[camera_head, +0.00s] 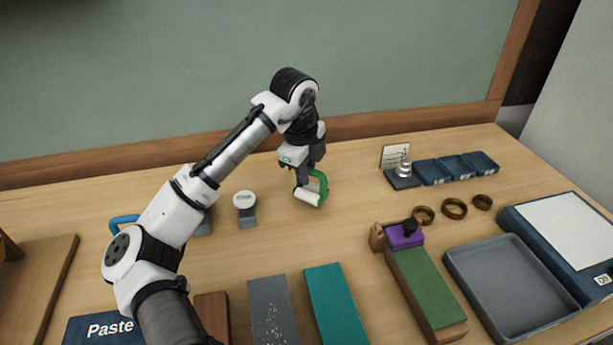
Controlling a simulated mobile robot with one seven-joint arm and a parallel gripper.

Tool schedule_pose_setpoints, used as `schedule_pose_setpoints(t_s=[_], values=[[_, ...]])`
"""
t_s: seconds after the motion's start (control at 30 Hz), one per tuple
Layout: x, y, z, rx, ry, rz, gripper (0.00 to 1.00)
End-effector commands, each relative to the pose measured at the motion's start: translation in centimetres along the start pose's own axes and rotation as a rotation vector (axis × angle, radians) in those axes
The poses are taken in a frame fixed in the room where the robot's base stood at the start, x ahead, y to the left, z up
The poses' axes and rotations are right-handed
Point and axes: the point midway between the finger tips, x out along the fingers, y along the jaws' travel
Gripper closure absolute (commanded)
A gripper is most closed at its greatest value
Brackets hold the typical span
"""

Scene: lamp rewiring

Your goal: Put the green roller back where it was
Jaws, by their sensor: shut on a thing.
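The green roller (320,181) has a green frame and a white cylinder. My gripper (304,178) is shut on it, over the back middle of the table (370,205). The white cylinder is at the lower side, tilted; I cannot tell whether it touches the table. A small grey stand with a round white top (245,208) is to the left of the roller. Another grey block (204,224) is partly hidden behind my arm. A blue curved handle (123,220) shows left of my arm, and the rest of it is hidden.
In front lie a grey block (272,310), a teal block (335,305) and a green-topped wooden block (425,280). A grey tray (505,325), several brass rings (454,208) and small blue trays (432,172) are at the right. A green board (400,60) rises behind.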

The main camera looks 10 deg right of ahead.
Motion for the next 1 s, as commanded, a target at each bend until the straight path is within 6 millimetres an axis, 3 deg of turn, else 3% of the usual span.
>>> schedule_pose_setpoints(t_s=[0.17,0.5,0.53,0.67,1.0], values=[[2.1,0.5,0.0,0.000,0.001,0.001,1.00],[2.6,0.5,0.0,0.000,0.001,0.000,1.00],[2.5,0.5,0.0,0.000,0.000,0.000,0.81],[2.5,0.5,0.0,0.000,0.000,0.000,0.64],[2.1,0.4,0.0,0.000,-0.001,0.000,0.64]])
